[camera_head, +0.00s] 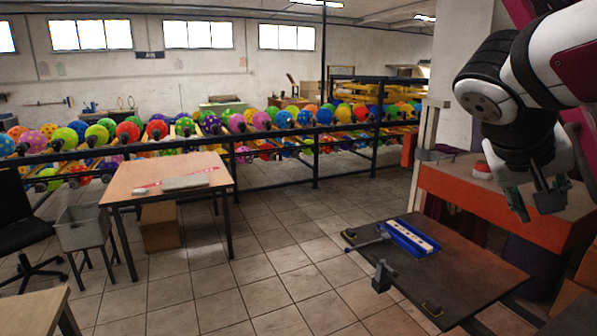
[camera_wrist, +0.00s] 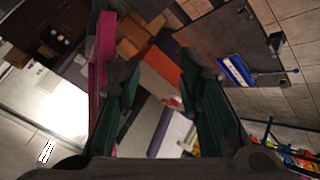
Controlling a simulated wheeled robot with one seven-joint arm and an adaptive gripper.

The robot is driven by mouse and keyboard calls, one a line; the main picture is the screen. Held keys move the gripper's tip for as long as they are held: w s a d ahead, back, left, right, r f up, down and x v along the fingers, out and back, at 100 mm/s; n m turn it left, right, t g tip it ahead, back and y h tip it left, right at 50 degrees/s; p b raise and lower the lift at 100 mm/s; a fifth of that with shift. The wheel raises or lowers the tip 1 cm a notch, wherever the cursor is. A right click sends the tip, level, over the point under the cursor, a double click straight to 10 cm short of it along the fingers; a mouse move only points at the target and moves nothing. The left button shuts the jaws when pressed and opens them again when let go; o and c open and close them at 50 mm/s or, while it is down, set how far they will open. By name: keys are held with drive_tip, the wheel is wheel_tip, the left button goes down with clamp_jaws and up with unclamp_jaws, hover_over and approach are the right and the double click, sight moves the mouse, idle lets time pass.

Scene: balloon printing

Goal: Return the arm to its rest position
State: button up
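My arm is at the upper right of the head view, bent with its end pointing down. My gripper (camera_head: 535,200) hangs above and beside the orange-sided bench. Its two fingers stand apart with nothing between them. In the wrist view my gripper (camera_wrist: 155,95) also shows two green-padded fingers spread wide with an empty gap. The fingers touch nothing that I can see.
A dark table (camera_head: 470,285) with a blue-and-white tray (camera_head: 408,238) and a clamp stands below my gripper. The orange bench (camera_head: 450,195) is close by. A wooden table (camera_head: 125,185) is at left; balloon racks line the back. The tiled floor between is clear.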

drive_tip(key=s+a+f+n+y, duration=0.1)
drive_tip(key=s+a+f+y, duration=0.2)
drive_tip(key=a, duration=0.3)
drive_tip(key=s+a+f+n+t+y, duration=0.1)
drive_tip(key=s+a+f+n+y, duration=0.1)
drive_tip(key=a, duration=0.4)
drive_tip(key=s+a+f+n+t+y, duration=0.1)
drive_tip(key=s+a+f+n+y, duration=0.1)
drive_tip(key=a, duration=0.5)
drive_tip(key=s+f+y, duration=0.1)
drive_tip(key=s+f, duration=0.1)
drive_tip(key=s, duration=0.1)
drive_tip(key=shift+s+f+y, duration=0.15)
drive_tip(key=shift+s+y, duration=0.1)
drive_tip(key=shift+y, duration=0.15)
